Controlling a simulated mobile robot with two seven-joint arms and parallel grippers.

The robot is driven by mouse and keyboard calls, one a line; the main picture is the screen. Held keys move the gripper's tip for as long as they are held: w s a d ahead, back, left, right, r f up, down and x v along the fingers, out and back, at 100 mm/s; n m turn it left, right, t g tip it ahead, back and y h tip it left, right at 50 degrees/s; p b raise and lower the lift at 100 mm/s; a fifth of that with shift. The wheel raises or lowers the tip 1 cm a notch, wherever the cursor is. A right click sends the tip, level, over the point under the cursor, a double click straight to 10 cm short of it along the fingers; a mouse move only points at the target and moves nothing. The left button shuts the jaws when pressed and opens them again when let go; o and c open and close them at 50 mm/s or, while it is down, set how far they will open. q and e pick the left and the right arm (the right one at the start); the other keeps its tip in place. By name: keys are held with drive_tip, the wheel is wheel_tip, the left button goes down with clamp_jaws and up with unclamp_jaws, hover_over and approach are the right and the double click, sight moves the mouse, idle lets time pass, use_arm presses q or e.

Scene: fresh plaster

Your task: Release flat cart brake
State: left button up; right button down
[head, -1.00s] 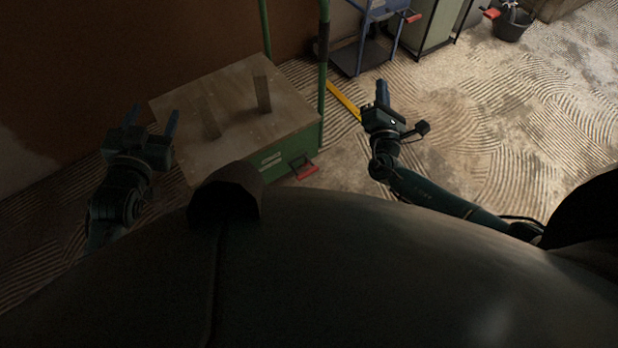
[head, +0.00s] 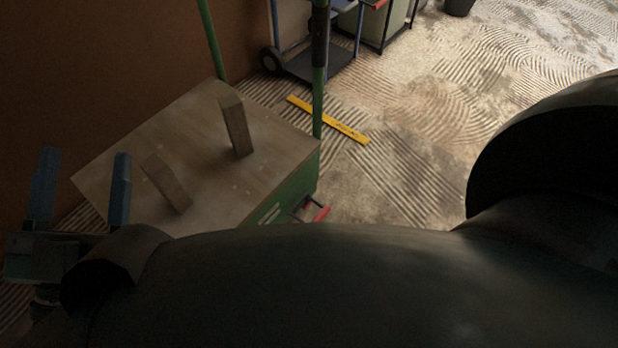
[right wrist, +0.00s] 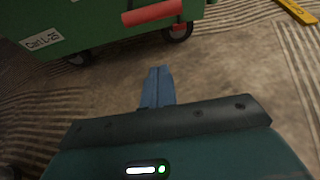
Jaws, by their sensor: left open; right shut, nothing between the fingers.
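The flat cart has a green body (head: 297,192) and a flat wooden top (head: 200,124), with green upright posts. Two wooden blocks stand on the top. A red-ended pedal (head: 320,213) sticks out low from the cart's right side in the head view. In the right wrist view, the green cart side (right wrist: 60,20) with a white label, its wheels and the red bar (right wrist: 153,13) show ahead of my right gripper (right wrist: 158,72). That gripper is shut, empty and apart from the bar. My left gripper (head: 83,158) is open and empty at the cart top's left edge.
A yellow level (head: 328,119) lies on the ridged floor right of the cart. A blue trolley (head: 315,65) with black wheels stands behind, near other carts and a dark bucket (head: 460,6). A brown wall (head: 100,70) runs along the left. The floor at right is open.

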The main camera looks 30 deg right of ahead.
use_arm(q)
drive_tip(key=shift+s, duration=0.15)
use_arm(e)
drive_tip(key=shift+s+f, duration=0.15)
drive_tip(key=shift+s, duration=0.05)
use_arm(q)
drive_tip(key=shift+s+a+r+m+h+b, duration=0.1)
drive_tip(key=shift+s+r+m+h+b, duration=0.1)
drive_tip(key=shift+r+m+h+b, duration=1.05)
drive_tip(key=shift+s+a+r+m+h+b, duration=0.15)
drive_tip(key=shift+r+m+h+b, duration=0.45)
drive_tip(key=shift+r+m+h, duration=0.7)
use_arm(e)
drive_tip(key=w+a, duration=0.3)
drive_tip(key=w, duration=0.5)
drive_tip(key=shift+w+a, duration=0.25)
drive_tip(key=shift+w, duration=0.15)
use_arm(q)
drive_tip(key=shift+d+f+h, duration=0.1)
drive_tip(key=shift+f+h, duration=0.1)
drive_tip(key=shift+h, duration=0.15)
